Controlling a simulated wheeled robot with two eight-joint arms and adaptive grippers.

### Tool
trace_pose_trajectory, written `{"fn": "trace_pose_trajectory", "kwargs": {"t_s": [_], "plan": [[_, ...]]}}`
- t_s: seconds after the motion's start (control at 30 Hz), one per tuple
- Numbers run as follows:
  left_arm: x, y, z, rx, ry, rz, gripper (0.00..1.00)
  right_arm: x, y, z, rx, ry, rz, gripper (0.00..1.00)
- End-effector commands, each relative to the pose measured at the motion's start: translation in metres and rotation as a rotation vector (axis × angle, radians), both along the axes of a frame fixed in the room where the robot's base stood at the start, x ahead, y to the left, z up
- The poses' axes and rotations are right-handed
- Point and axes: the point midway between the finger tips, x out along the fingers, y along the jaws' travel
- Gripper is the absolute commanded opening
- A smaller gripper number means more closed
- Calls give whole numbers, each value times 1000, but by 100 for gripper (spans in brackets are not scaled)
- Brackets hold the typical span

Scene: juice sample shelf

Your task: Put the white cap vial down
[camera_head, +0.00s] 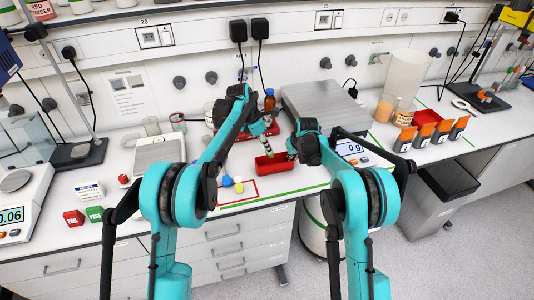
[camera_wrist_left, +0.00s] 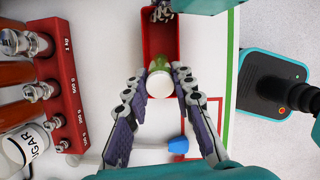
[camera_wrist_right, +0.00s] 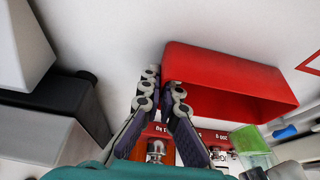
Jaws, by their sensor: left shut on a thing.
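The white cap vial (camera_wrist_left: 160,84) is between the fingertips of my left gripper (camera_wrist_left: 159,86), which is shut on it. Its white cap faces the left wrist camera, with a green body partly showing beyond. The vial is at the near end of a narrow red box (camera_wrist_left: 146,30); I cannot tell whether it touches the box. The box stands on the bench in the head view (camera_head: 270,166). My right gripper (camera_wrist_right: 165,84) is at the far end of the box, its fingers close together on either side of the end wall.
A red weight rack (camera_wrist_left: 58,75) and orange bottles (camera_wrist_left: 15,75) stand left in the left wrist view. A blue-capped item (camera_wrist_left: 178,145) lies close by. In the head view, a red-outlined rectangle (camera_head: 257,191) marks the bench front, and a balance (camera_head: 157,154) stands left.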

Motion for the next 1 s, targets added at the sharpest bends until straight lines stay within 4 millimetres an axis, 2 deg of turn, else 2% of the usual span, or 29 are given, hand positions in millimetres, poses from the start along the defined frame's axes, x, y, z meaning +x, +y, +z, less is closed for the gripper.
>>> {"fn": "trace_pose_trajectory", "kwargs": {"t_s": [0.27, 1.0], "plan": [[0, 0, -35, 0, 0, 0, 0, 0, 0, 0, 0, 0, 0, 0], [0, 0, -47, 0, 0, 0, 0, 0, 0, 0, 0, 0, 0, 0]]}}
